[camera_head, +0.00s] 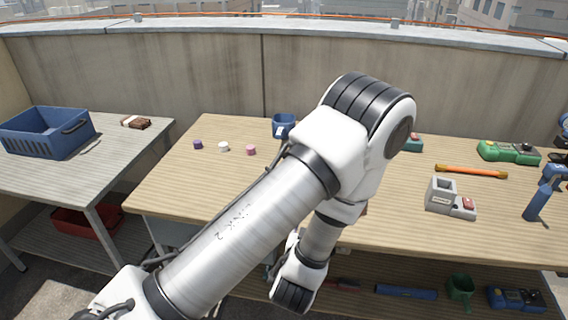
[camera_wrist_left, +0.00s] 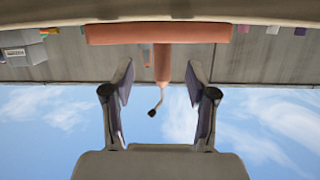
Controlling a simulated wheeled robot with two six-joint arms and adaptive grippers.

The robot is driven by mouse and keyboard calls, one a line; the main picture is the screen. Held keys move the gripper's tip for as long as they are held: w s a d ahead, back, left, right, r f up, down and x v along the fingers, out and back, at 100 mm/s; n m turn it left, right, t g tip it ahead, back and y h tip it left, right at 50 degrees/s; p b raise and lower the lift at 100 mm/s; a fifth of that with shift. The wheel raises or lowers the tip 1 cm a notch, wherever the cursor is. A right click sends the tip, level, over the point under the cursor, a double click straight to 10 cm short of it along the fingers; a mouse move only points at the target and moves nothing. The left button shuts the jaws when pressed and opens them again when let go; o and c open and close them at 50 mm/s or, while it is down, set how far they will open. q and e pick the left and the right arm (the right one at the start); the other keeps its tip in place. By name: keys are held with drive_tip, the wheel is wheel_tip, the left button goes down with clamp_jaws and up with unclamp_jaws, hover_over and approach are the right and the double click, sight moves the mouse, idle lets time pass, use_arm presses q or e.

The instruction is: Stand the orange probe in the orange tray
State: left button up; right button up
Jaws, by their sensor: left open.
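The left wrist view is upside down, with the sky at the bottom. The orange tray (camera_wrist_left: 190,33) lies across its top middle. The orange probe (camera_wrist_left: 162,66) stands out of the tray line, upright, with a thin dark-tipped end (camera_wrist_left: 154,104). Its foot is hidden behind the tray's edge, so I cannot tell how it is seated. My left gripper (camera_wrist_left: 160,88) is open and empty, its fingers either side of the probe's thin end in the picture, not visibly touching it. In the head view my left arm hides the tray, the probe and this gripper. My right gripper is out of view.
The wooden table holds purple (camera_head: 198,145), white (camera_head: 224,146) and pink (camera_head: 251,150) caps, a blue mug (camera_head: 284,122), a grey holder (camera_head: 441,194), an orange bar (camera_head: 471,171) and a green device (camera_head: 508,152). A blue crate (camera_head: 47,140) stands on the left table.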

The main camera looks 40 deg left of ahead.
use_arm(q)
drive_tip(key=s+d+f+m+g+h, duration=0.1)
drive_tip(key=s+f+g+h, duration=0.2)
drive_tip(key=f, duration=0.4)
drive_tip(key=s+d+f+m+g+h, duration=0.1)
drive_tip(key=s+d+f+g, duration=0.15)
drive_tip(key=s+f, duration=0.4)
drive_tip(key=s+d+f+m+g+h, duration=0.2)
drive_tip(key=s+f+g, duration=0.5)
drive_tip(key=s, duration=0.6)
wheel_tip(320, 180, down, 3)
drive_tip(key=shift+d+r+m+g+h, duration=0.2)
drive_tip(key=shift+d+m+g+h, duration=0.2)
drive_tip(key=shift+d+h, duration=0.3)
